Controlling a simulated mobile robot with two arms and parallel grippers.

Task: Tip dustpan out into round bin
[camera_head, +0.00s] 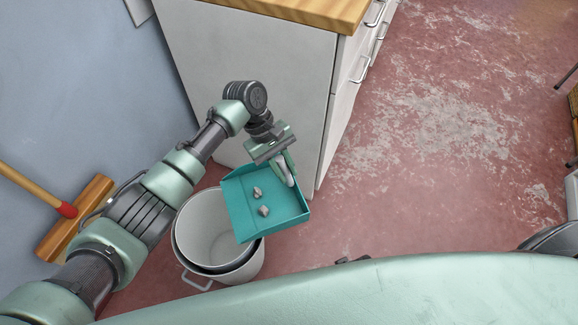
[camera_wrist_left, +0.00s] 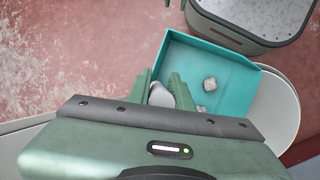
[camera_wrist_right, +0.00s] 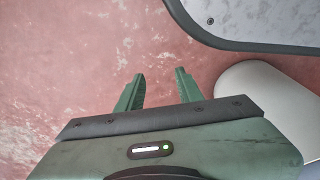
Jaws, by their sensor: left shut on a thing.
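The teal dustpan (camera_head: 285,209) holds two grey lumps of debris (camera_head: 257,192) and looks roughly level, tray upward. My left gripper (camera_head: 284,163) is shut on its light grey handle, which shows between the fingers in the left wrist view (camera_wrist_left: 160,96). The white round bin (camera_head: 201,222) stands on the floor to the left of the dustpan. The pan's left part overlaps the bin's right rim in the head view; its height above the rim is hard to tell. The bin also shows in the left wrist view (camera_wrist_left: 283,112). My right gripper (camera_wrist_right: 160,82) is open and empty over the floor.
A white cabinet (camera_head: 255,65) with a wooden top stands just behind the dustpan. A broom (camera_head: 75,218) with a wooden head leans at the left wall.

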